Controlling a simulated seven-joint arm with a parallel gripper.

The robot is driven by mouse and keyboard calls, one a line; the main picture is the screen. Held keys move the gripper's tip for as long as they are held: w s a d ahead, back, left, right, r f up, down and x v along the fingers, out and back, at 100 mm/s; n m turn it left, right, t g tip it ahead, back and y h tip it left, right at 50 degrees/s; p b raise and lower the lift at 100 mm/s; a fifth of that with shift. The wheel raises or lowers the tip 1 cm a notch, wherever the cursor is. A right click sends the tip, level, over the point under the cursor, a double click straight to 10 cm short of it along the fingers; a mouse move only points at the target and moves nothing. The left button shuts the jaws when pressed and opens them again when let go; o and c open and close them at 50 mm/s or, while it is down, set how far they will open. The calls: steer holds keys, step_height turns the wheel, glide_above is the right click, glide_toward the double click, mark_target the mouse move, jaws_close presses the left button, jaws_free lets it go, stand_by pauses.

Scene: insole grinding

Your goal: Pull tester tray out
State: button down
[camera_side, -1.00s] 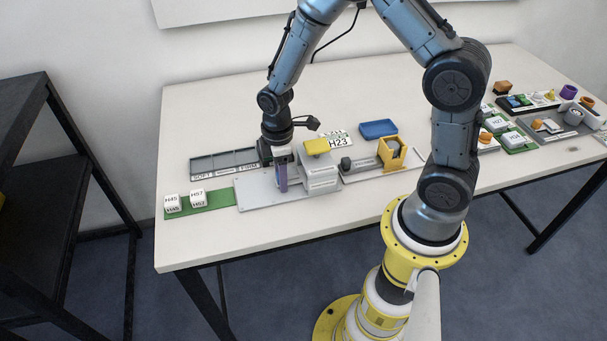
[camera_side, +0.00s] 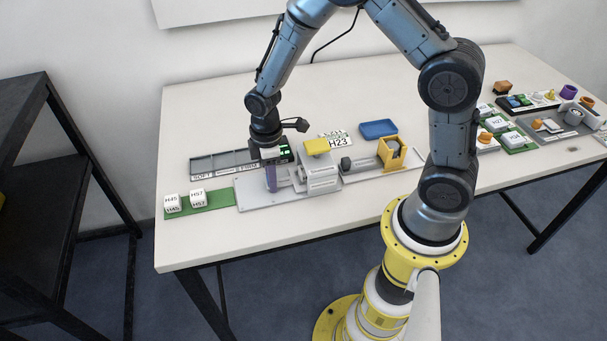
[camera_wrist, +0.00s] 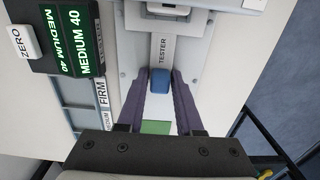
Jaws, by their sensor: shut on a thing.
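The tester (camera_side: 320,172) is a light grey block with a yellow top (camera_side: 316,146), standing on a pale base plate (camera_side: 245,195). In the wrist view, its tray (camera_wrist: 164,48) is a pale strip marked TESTER with a blue handle (camera_wrist: 160,80) at its near end. My gripper (camera_side: 271,187) is left of the tester, pointing down. Its purple fingers (camera_wrist: 160,84) are closed on both sides of the blue handle. The tray extends out of the tester toward my gripper. In the side view, my fingers hide the handle.
A dark display (camera_wrist: 88,58) reads MEDIUM 40, beside a white ZERO button (camera_wrist: 26,42). Grey bins (camera_side: 222,161) labelled SOFT to FIRM lie behind. White blocks H45 (camera_side: 172,203) and H57 (camera_side: 198,198) sit on a green mat (camera_side: 220,197) at left. A yellow holder (camera_side: 391,153) stands right.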

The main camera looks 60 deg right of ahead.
mark_target(246, 191)
steer(key=shift+w+a, duration=2.25)
steer(key=shift+w, duration=0.05)
steer(key=c, duration=0.8)
jaws_free()
step_height(246, 191, up, 7)
